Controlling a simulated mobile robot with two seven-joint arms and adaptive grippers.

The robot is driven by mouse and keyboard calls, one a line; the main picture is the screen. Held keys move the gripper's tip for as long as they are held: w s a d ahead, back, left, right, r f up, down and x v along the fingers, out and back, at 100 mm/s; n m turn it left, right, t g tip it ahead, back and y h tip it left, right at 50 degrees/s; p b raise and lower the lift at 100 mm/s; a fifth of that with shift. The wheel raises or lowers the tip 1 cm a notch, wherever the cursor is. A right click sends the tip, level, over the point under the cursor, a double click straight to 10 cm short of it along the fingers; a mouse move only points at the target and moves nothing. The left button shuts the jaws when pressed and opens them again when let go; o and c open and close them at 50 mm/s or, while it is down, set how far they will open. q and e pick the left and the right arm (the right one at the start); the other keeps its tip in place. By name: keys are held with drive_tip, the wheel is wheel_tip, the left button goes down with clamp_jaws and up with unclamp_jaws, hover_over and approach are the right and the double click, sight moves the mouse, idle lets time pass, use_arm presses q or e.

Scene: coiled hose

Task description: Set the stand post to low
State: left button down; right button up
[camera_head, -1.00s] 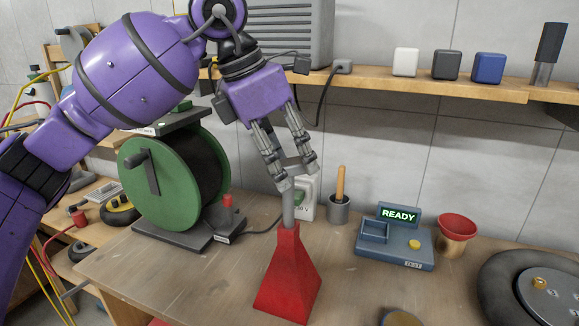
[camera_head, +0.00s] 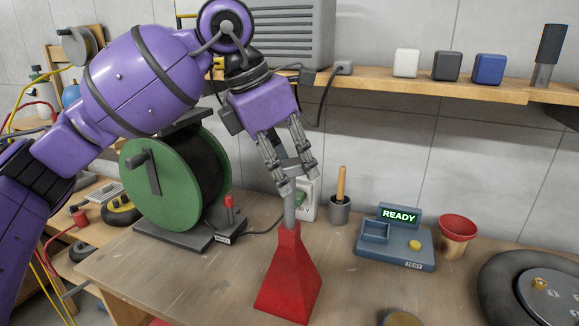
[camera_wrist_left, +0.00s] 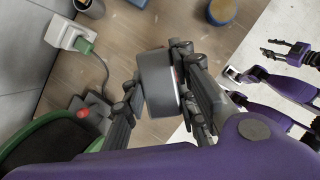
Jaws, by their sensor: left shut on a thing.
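The stand has a red tapered base (camera_head: 289,278) on the workbench, with a grey post (camera_head: 290,211) rising upright from its top. A short length of post shows between the base and my fingers. My left gripper (camera_head: 296,184) is above the base, shut on the upper part of the post. In the left wrist view a dark grey round piece (camera_wrist_left: 157,84) sits between the left fingers (camera_wrist_left: 160,95) and hides most of what is below. My right gripper (camera_wrist_left: 266,48) shows at the right of the wrist view, fingers apart and empty, away from the stand.
A green hose reel (camera_head: 150,180) stands left of the stand, beside a red lever (camera_head: 229,208). Behind are a white socket box (camera_head: 308,207) and a grey cup (camera_head: 339,211) with a wooden handle. A READY tester (camera_head: 396,240) and red funnel (camera_head: 457,228) are right.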

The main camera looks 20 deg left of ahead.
use_arm(q)
drive_tip(key=b, duration=0.2)
hover_over(289, 225)
drive_tip(key=w, duration=0.1)
wheel_tip(289, 225, down, 4)
drive_tip(key=shift+a+f, duration=0.15)
drive_tip(key=shift+f, duration=0.3)
drive_tip(key=shift+r, duration=0.15)
drive_tip(key=c, duration=1.4)
unclamp_jaws()
use_arm(e)
drive_tip(key=shift+f, duration=0.7)
drive_tip(key=shift+s, duration=0.1)
use_arm(q)
drive_tip(key=shift+r, duration=0.15)
drive_tip(key=v, duration=1.1)
drive_tip(key=shift+a+r, duration=0.1)
drive_tip(key=shift+r, duration=0.25)
